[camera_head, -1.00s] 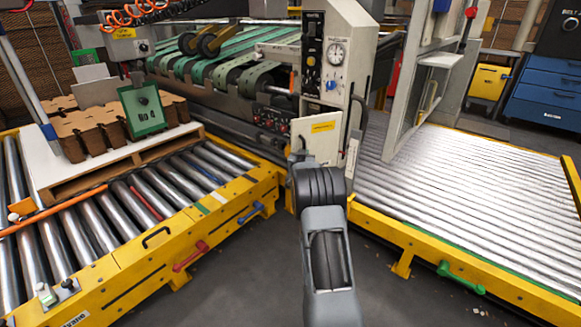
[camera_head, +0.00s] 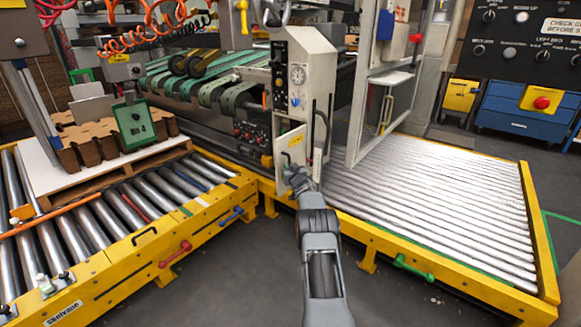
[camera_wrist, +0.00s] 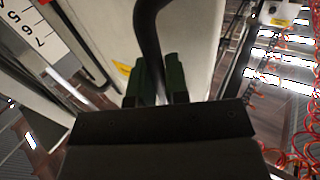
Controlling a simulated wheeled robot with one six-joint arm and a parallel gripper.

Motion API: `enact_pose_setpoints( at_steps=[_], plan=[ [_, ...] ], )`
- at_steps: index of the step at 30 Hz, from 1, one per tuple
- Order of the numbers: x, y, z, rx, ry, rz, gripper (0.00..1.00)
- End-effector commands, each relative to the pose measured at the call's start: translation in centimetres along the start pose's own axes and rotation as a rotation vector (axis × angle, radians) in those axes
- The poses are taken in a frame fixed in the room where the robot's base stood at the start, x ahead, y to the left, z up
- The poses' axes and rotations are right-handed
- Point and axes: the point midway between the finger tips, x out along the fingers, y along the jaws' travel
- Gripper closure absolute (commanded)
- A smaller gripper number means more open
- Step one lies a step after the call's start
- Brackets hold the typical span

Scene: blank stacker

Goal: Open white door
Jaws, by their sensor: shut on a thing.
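The white door (camera_head: 292,142) is a small pale panel with a yellow label, low on the front of the grey-white machine column. It looks turned at an angle to the column; how far it stands open is hard to tell. My gripper (camera_head: 298,180) is at its lower edge, with the fingertips too small to make out. In the wrist view my gripper (camera_wrist: 157,85) has its dark green fingers closed around a black curved handle (camera_wrist: 150,25). The pale door surface (camera_wrist: 195,45) lies close behind the handle. The handle's lower end is hidden by the gripper.
A yellow-framed roller bed (camera_head: 430,200) lies right of the column, and another roller conveyor (camera_head: 120,255) with stacked cardboard lies left. A grey metal frame (camera_head: 365,110) stands right of the column. Grey floor (camera_head: 235,275) is free between the conveyors.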

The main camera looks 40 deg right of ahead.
Motion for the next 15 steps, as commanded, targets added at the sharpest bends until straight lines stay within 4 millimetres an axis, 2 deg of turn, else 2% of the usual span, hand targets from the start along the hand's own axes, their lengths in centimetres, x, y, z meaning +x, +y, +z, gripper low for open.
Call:
enact_pose_setpoints(
  at_steps=[1,13,14,15],
  plan=[
    [-0.02,0.60,-0.54,0.006,0.007,0.007,1.00],
    [0.12,0.21,-0.68,0.008,0.011,-0.001,1.00],
    [0.13,0.20,-0.69,0.008,0.011,-0.001,0.83],
    [0.13,0.17,-0.68,0.007,0.011,-0.002,0.79]
  ],
)
